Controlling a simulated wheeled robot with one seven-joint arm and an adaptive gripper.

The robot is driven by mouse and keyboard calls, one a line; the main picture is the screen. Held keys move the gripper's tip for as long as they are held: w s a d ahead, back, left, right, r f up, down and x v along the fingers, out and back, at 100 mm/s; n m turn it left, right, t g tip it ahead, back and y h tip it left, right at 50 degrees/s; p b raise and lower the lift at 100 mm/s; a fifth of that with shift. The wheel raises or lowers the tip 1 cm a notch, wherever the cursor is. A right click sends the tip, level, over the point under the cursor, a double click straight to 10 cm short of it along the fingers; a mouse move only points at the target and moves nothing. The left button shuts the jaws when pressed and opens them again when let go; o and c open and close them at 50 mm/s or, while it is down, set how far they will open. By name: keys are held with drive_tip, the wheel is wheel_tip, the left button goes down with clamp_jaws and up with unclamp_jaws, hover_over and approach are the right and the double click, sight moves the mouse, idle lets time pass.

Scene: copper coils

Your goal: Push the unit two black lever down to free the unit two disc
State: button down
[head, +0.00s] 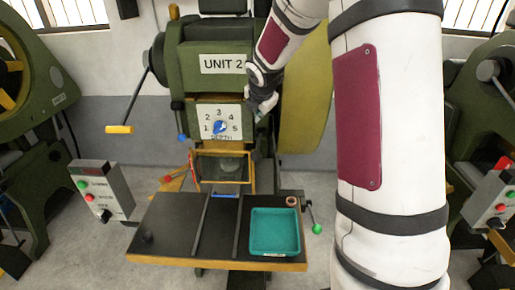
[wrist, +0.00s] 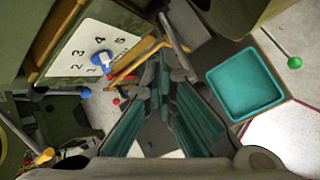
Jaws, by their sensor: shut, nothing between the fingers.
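The unit two machine (head: 215,60) is green, with a "UNIT 2" label and a depth dial (head: 219,127). My gripper (head: 262,108) is beside the dial plate's right edge, partly hidden by my arm. In the wrist view its teal-padded fingers (wrist: 168,82) point forward, shut and empty. I cannot clearly make out the black lever; it may be hidden by my gripper. A greyish round shape (head: 231,164) shows behind the orange-framed guard (head: 224,183), but I cannot tell whether it is the disc.
A teal tray (head: 275,251) sits on the dark table (head: 165,228) under the machine. A green-knobbed lever (head: 316,227) sticks out at the table's right. A yellow-handled crank (head: 119,129) hangs at the left. A grey control box (head: 103,190) stands at left.

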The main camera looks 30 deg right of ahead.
drive_tip(key=shift+f, duration=0.1)
drive_tip(key=f+b, duration=0.4)
drive_tip(key=f, duration=0.1)
drive_tip(key=f+b, duration=0.2)
drive_tip(key=b, duration=0.1)
drive_tip(key=shift+s+a+f, duration=0.3)
drive_tip(key=shift+a+f, duration=0.05)
drive_tip(key=shift+a, duration=0.05)
drive_tip(key=shift+s+f+b, duration=0.25)
drive_tip(key=shift+f+b, duration=0.1)
drive_tip(key=shift+f, duration=0.05)
idle(1.1)
drive_tip(key=shift+f+b, duration=0.3)
drive_tip(key=shift+f, duration=0.1)
